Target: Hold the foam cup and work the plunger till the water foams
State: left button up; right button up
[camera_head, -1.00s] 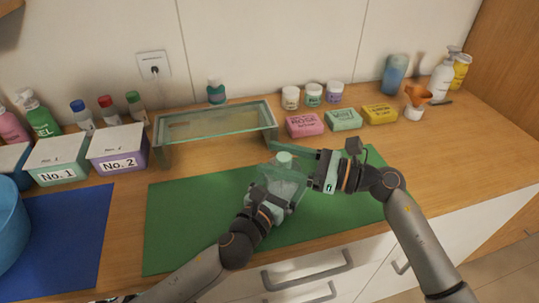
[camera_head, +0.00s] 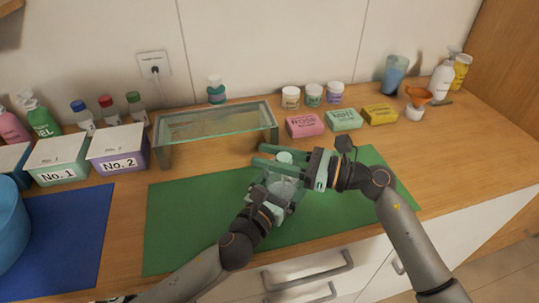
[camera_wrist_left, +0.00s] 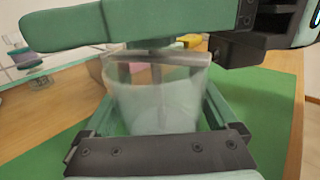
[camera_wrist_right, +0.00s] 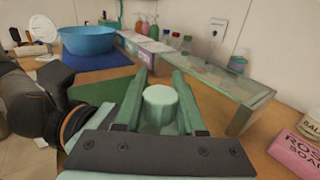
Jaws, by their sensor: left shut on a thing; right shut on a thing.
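The clear foam cup (camera_head: 283,187) is over the green mat, and my left gripper (camera_head: 276,193) is shut around it. The left wrist view shows the cup (camera_wrist_left: 150,100) between both fingers, with a grey lid-like bar (camera_wrist_left: 165,57) across its top and a rod inside. Its lower part looks pale; I cannot tell water from foam. The plunger's pale green knob (camera_head: 284,157) stands above the cup. My right gripper (camera_head: 268,155) is shut on the knob, which also shows between its fingers in the right wrist view (camera_wrist_right: 160,98).
The green mat (camera_head: 185,220) has free room on both sides. A glass shelf (camera_head: 215,120) stands behind it. Three soap bars, including a pink one (camera_head: 305,125), lie behind right. Labelled boxes (camera_head: 118,148) and a blue mat (camera_head: 70,235) are at left.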

grip_shut()
dwell(0.7)
notch_tip(320, 180, up, 5)
jog(key=shift+r, duration=0.15)
jog(key=o, duration=0.9)
grip_release()
jog(key=v, duration=1.2)
